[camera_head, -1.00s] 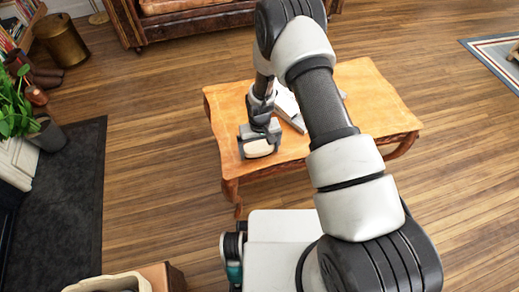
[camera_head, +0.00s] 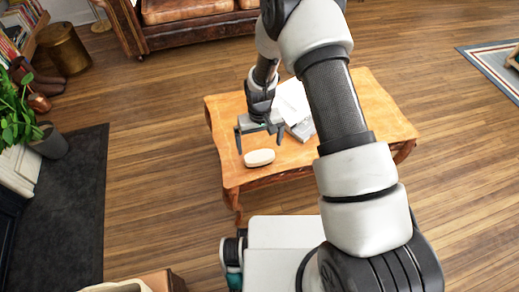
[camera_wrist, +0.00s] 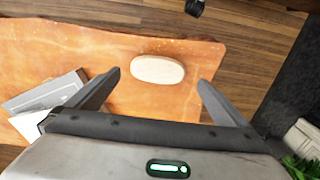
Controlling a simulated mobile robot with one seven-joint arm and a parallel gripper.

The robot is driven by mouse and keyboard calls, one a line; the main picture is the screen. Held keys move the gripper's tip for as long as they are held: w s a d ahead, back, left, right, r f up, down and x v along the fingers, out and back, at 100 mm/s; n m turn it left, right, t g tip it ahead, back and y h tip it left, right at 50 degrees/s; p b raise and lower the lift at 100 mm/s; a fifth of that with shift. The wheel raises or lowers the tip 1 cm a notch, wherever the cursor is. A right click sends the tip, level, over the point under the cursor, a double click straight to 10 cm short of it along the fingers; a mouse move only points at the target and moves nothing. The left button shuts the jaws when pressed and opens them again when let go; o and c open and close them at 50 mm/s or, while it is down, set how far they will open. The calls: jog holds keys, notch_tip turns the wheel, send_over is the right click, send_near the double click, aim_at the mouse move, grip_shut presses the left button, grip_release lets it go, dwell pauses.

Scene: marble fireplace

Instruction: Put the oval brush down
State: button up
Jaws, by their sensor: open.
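The oval brush (camera_head: 259,157) lies on the wooden coffee table (camera_head: 232,175), near its front left edge. It is pale and cream coloured. My gripper (camera_head: 259,144) is open and empty above the table, just behind and above the brush. In the wrist view the brush (camera_wrist: 157,70) lies on the tabletop beyond and between the two spread fingertips of my gripper (camera_wrist: 158,84), clear of both. The side of the brush facing the table is hidden.
Books or papers (camera_head: 293,102) lie on the table behind my gripper, partly hidden by my arm. A leather sofa (camera_head: 190,10) stands at the back. A dark rug (camera_head: 75,200) and a potted plant (camera_head: 48,140) are at the left. Wooden floor around the table is clear.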

jog(key=s+d+r+m+t, duration=0.1)
jog(key=d+r, duration=0.3)
jog(key=r, duration=1.1)
jog(key=s+d+r+t, duration=0.2)
jog(key=d+r, duration=0.1)
jog(key=r, duration=1.2)
jog(key=s+d+r+m+t, duration=0.1)
jog(key=s+d+r, duration=0.2)
jog(key=s+r, duration=0.3)
jog(key=s+d+r+m+t, duration=0.1)
jog(key=s+d+r, duration=0.3)
jog(key=s, duration=0.9)
notch_tip(320, 180, up, 3)
jog(key=shift+r+t, duration=0.2)
jog(key=shift+t, duration=0.1)
